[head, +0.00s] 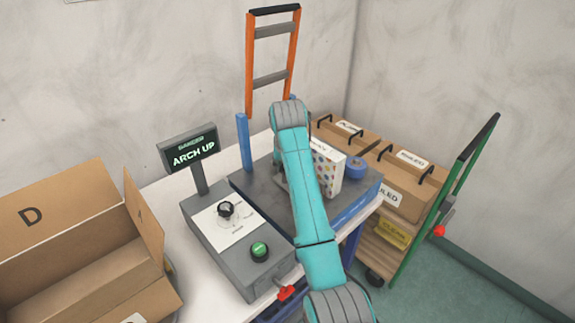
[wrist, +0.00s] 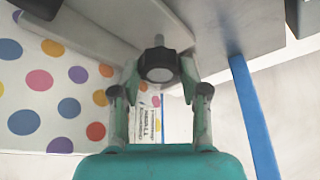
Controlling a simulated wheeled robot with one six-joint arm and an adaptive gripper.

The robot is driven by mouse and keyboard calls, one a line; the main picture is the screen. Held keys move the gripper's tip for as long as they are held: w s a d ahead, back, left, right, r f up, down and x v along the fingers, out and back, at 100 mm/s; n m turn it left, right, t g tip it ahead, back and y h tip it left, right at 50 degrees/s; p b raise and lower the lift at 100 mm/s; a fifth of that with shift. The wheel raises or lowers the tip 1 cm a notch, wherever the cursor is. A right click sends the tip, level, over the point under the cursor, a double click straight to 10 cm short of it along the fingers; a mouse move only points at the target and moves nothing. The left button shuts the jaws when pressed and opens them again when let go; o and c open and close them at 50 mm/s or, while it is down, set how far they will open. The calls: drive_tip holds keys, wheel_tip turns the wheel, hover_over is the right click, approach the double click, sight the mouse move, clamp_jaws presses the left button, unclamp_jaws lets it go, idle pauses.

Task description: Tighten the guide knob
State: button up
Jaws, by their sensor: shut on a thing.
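The guide knob (wrist: 160,64) is a round black knob with a pale centre, on a short threaded stem below a grey metal part, in the upper middle of the wrist view. My gripper (wrist: 158,76) is shut on it, with one finger at each side. In the head view my arm hides the gripper and the knob.
A control box (head: 202,204) with a dial (head: 227,209) and a green button (head: 260,251) stands left of my arm. Its display (head: 190,149) reads "ARCH UP". An open carton (head: 85,245) is at left; a loaded cart (head: 405,190) is at right. A blue post (head: 243,142) rises behind the bed.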

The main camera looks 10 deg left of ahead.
drive_tip(key=m+h, duration=0.1)
drive_tip(key=m, duration=0.3)
drive_tip(key=shift+a+m+h, duration=0.15)
drive_tip(key=shift+m+h, duration=0.15)
drive_tip(key=shift+h, duration=0.1)
drive_tip(key=m, duration=0.2)
drive_tip(key=m+g+h, duration=0.1)
drive_tip(key=m, duration=0.1)
drive_tip(key=shift+m+h, duration=0.3)
drive_tip(key=m+g+h, duration=0.1)
drive_tip(key=m, duration=0.3)
drive_tip(key=shift+w+a, duration=0.1)
drive_tip(key=shift+m+g+h, duration=0.4)
drive_tip(key=shift+m+g, duration=0.3)
drive_tip(key=shift+m, duration=1.2)
drive_tip(key=shift+m+g, duration=0.3)
drive_tip(key=shift+m, duration=0.4)
drive_tip(key=o, duration=0.9)
drive_tip(key=shift+c, duration=0.2)
